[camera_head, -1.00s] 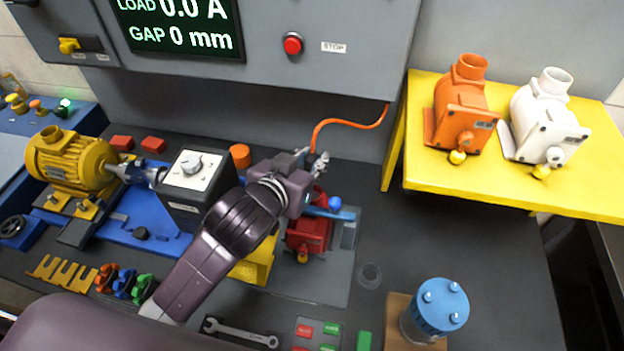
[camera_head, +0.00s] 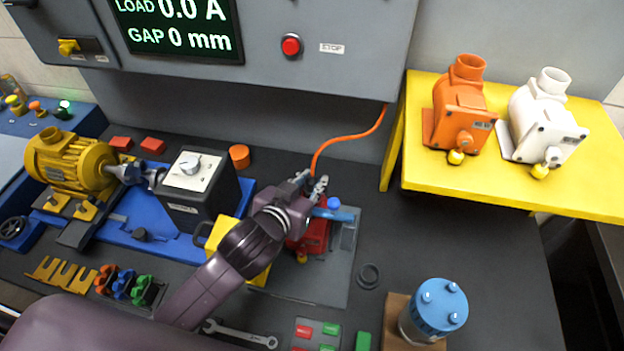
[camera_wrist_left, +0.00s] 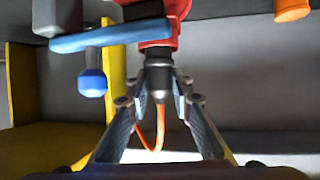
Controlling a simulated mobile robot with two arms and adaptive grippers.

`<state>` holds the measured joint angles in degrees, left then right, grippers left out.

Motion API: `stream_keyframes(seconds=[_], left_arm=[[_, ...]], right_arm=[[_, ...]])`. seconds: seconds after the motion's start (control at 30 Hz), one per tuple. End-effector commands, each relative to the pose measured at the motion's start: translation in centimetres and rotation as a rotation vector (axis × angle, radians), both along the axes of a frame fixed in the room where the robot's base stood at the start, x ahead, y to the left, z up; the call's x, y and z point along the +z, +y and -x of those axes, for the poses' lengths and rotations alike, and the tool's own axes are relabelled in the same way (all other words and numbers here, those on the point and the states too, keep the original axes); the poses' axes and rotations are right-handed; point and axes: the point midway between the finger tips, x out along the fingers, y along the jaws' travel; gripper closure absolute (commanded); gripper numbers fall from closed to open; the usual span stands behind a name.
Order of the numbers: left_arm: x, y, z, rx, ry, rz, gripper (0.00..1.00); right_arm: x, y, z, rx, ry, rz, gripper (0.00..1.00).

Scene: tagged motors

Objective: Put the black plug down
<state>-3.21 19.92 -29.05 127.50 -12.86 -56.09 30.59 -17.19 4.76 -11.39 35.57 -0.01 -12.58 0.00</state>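The black plug (camera_wrist_left: 158,82) shows in the left wrist view, with its orange cable (camera_wrist_left: 161,125) looping from its narrow end. My left gripper (camera_wrist_left: 158,78) has its fingertips closed in on both sides of the plug. In the head view my left gripper (camera_head: 309,184) is beside the red unit (camera_head: 314,238) on the grey plate, and hides the plug there. In the left wrist view the plug lines up with the red unit (camera_wrist_left: 160,20); I cannot tell whether they touch. My right gripper is not in view.
A blue bar (camera_head: 333,214) with a blue knob lies by the red unit. A yellow stand (camera_head: 405,150) with orange and white units is at the right. A blue-topped cylinder (camera_head: 439,308) stands at the lower right. Dark table is clear around the black ring (camera_head: 369,276).

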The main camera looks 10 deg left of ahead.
Motion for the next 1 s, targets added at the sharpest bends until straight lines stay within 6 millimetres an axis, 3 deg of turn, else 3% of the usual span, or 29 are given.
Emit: stream_keyframes(seconds=[0.13, 0.53, 0.87, 1.0], left_arm=[[0.0, 0.0, 0.0, 0.000, 0.000, 0.000, 0.63], [0.5, 0.0, 0.4, -0.001, 0.000, 0.000, 0.63], [2.7, 0.9, 5.2, -0.002, 0.000, 0.002, 0.63], [4.2, 1.4, 7.3, 0.000, 0.006, -0.001, 0.63]], right_arm=[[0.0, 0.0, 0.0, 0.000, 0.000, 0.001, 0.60], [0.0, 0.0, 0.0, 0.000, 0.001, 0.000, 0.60], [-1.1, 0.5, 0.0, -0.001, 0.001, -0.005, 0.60], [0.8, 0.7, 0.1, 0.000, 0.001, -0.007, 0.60]])
